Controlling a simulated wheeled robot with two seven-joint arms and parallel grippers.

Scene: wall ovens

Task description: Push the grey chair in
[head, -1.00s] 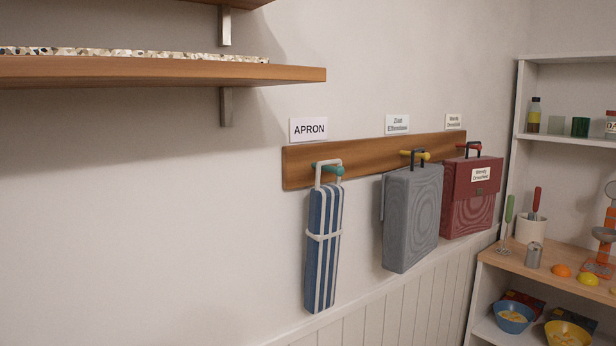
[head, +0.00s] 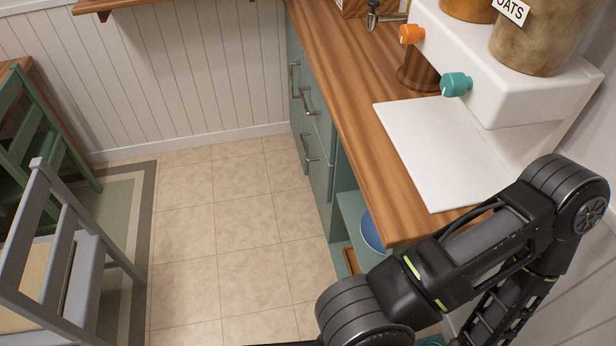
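A grey chair (head: 88,262) with a slatted back and a yellowish seat pad stands at the lower left of the head view, partly cut off by the left edge. It stands on or beside a striped rug. My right arm crosses the lower right of the view, over the front of the counter, well apart from the chair. Its gripper is out of the frame. My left arm and gripper are not in view.
A green chair (head: 38,135) stands beyond the grey one. The rug (head: 139,210) edges a clear tiled floor (head: 215,235). A wooden counter (head: 345,105) with green cabinets holds a white board (head: 435,150) and a white dispenser shelf (head: 490,75).

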